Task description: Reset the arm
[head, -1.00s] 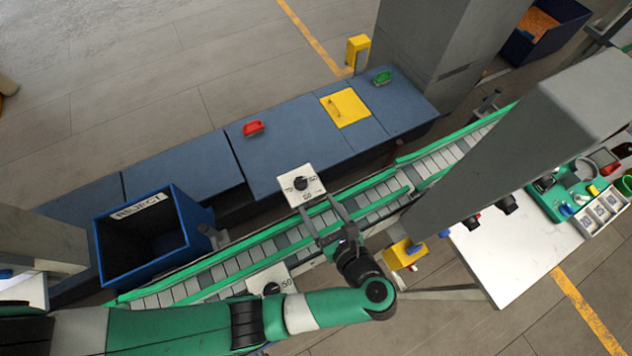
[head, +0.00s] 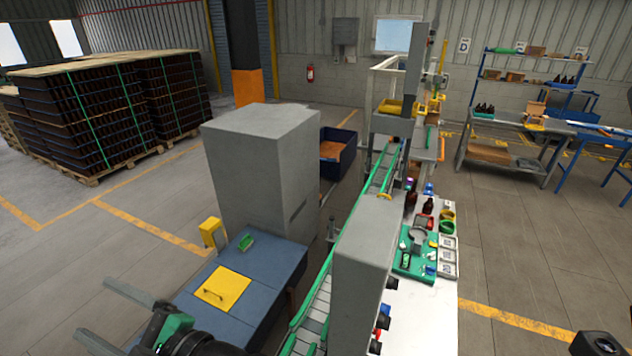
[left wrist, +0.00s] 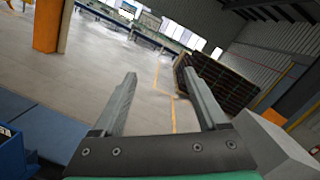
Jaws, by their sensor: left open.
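My left gripper (head: 91,307) is at the lower left of the head view, raised and left of the blue-grey cabinet (head: 262,265). Its two fingers are apart with nothing between them. The left wrist view also shows the open fingers (left wrist: 160,75), with floor and a bottle stack (left wrist: 225,88) beyond them. Most of my left arm is out of the head view. My right gripper does not show; a black part at the lower right corner cannot be made out clearly.
The conveyor (head: 314,308) runs beside a tall grey housing (head: 362,275). A white worktable (head: 428,318) holds amber bottles (head: 428,205) and a green tray (head: 415,262). A large grey block (head: 255,170) stands behind the cabinet.

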